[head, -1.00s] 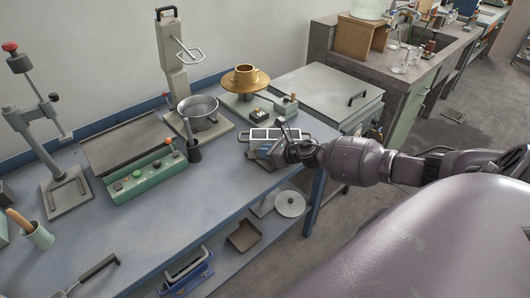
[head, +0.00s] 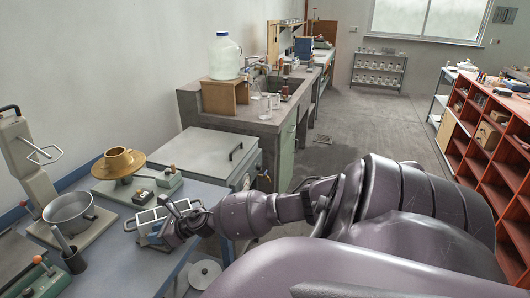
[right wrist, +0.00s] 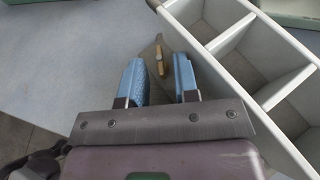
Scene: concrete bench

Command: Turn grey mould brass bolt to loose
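The grey mould (head: 148,217), an open frame with several compartments, sits near the front right corner of the blue bench. In the right wrist view its pale walls (right wrist: 226,36) run diagonally across the right side. The brass bolt (right wrist: 160,62) shows as a small brass bar by the mould's near wall, on a grey plate. My right gripper (right wrist: 159,76) is open, its blue fingers on either side of the bolt with gaps visible. In the head view my right gripper (head: 155,236) is beside the mould and partly hidden. The left gripper is out of view.
A metal bowl (head: 69,212) and a brass-coloured dish (head: 118,163) on a base stand left of the mould. A grey lidded chest (head: 205,153) stands beyond the bench.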

